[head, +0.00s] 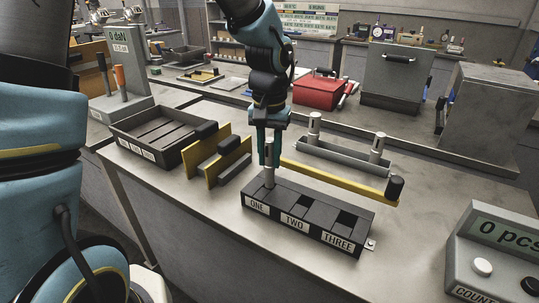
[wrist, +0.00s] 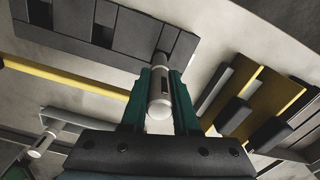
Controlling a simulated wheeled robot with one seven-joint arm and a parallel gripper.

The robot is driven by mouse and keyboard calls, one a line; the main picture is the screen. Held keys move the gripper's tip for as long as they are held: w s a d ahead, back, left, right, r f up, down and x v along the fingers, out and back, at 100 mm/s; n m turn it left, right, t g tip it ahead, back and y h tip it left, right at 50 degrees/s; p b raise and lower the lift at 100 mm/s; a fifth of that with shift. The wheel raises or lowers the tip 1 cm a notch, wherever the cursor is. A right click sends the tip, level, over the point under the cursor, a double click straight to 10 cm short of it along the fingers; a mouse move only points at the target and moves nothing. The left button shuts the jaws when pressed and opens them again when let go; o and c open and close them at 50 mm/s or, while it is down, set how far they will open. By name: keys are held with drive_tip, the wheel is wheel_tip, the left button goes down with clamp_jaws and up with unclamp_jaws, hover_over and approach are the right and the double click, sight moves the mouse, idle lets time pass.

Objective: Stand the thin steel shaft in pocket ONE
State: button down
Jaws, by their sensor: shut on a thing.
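The black fixture block (head: 300,225) stands on the bench with labels ONE, TWO and THREE along its front. My gripper (head: 269,150) points down above its left end and is shut on a steel shaft (head: 269,176). The shaft is upright, with its lower end at pocket ONE; how deep it sits I cannot tell. In the wrist view the shaft (wrist: 160,98) lies between the green fingers (wrist: 160,90), its far end meeting the block (wrist: 100,30). Pockets TWO and THREE look dark and empty.
A yellow bar with a black knob (head: 396,188) runs just behind the block. A grey rack (head: 345,158) behind it holds two steel shafts (head: 314,124). Yellow-and-black stands (head: 215,158) and a compartment tray (head: 160,135) are to the left. A counter (head: 492,262) is at right.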

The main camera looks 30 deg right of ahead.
sight(269, 139)
drive_tip(key=shift+f+b, duration=1.35)
drive_tip(key=shift+f, duration=0.6)
idle(1.5)
drive_tip(key=c, duration=0.6)
unclamp_jaws()
wheel_tip(269, 139, up, 11)
drive_tip(key=shift+f+b, duration=0.1)
drive_tip(key=shift+b, duration=0.55)
drive_tip(key=w+a+f+n, duration=0.2)
drive_tip(key=w+a+f, duration=0.1)
drive_tip(key=a, duration=0.5)
drive_tip(key=w+a+f+n, duration=0.2)
drive_tip(key=w+a, duration=0.1)
drive_tip(key=a, duration=0.5)
drive_tip(key=a+f+n, duration=0.1)
drive_tip(key=a, duration=0.4)
drive_tip(key=s+a+f+n+t, duration=0.1)
drive_tip(key=a+f, duration=0.1)
drive_tip(key=a, duration=0.2)
drive_tip(key=s+a+f+n, duration=0.1)
drive_tip(key=a, duration=0.4)
drive_tip(key=shift+a+f+t, duration=0.25)
drive_tip(key=shift+a+t, duration=0.05)
